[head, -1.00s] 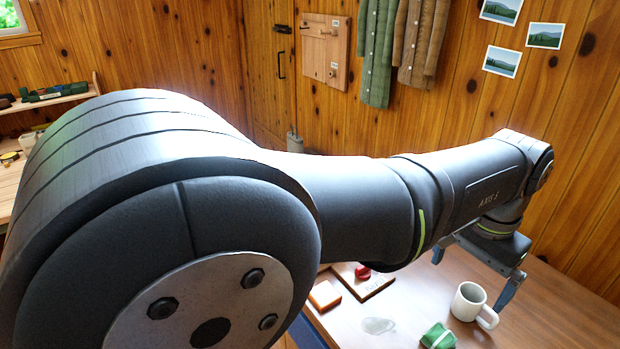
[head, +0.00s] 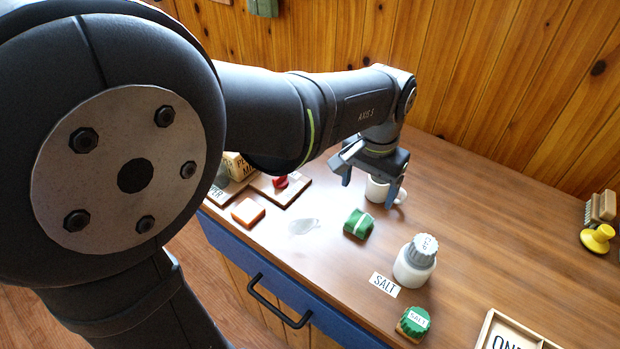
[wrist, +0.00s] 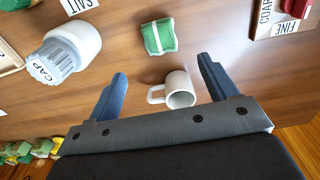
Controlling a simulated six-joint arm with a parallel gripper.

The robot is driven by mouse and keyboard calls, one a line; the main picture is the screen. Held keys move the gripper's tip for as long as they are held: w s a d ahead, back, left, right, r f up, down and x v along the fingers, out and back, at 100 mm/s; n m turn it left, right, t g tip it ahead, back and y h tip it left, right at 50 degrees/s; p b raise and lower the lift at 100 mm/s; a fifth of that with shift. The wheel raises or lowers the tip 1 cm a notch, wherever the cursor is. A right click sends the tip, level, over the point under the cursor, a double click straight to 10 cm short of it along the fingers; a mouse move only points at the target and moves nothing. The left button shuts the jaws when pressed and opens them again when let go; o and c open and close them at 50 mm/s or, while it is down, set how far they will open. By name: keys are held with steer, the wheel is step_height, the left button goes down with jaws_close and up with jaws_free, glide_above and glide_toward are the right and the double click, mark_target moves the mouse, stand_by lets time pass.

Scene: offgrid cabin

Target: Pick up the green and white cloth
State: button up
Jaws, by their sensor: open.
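The green and white cloth (head: 358,223) is a small folded green bundle with a white stripe, lying on the wooden counter. It also shows near the top middle of the wrist view (wrist: 158,36). My gripper (head: 366,190) is open and empty above the counter, behind the cloth and apart from it. In the wrist view, its two blue fingers (wrist: 163,67) are spread, with the cloth beyond their tips. A white mug (wrist: 180,90) appears between the fingers there; the head view shows the mug partly hidden behind them. The cloth is unobstructed in both views.
A white jar with a grey cap (head: 415,262) and a SALT label (head: 384,285) stand right of the cloth. Bare counter surrounds the cloth.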

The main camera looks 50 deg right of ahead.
mark_target(362, 216)
step_height(362, 216, down, 11)
steer(key=shift+d+r, duration=0.15)
stand_by(0.4)
steer(key=shift+c, duration=0.5)
steer(key=c, duration=0.9)
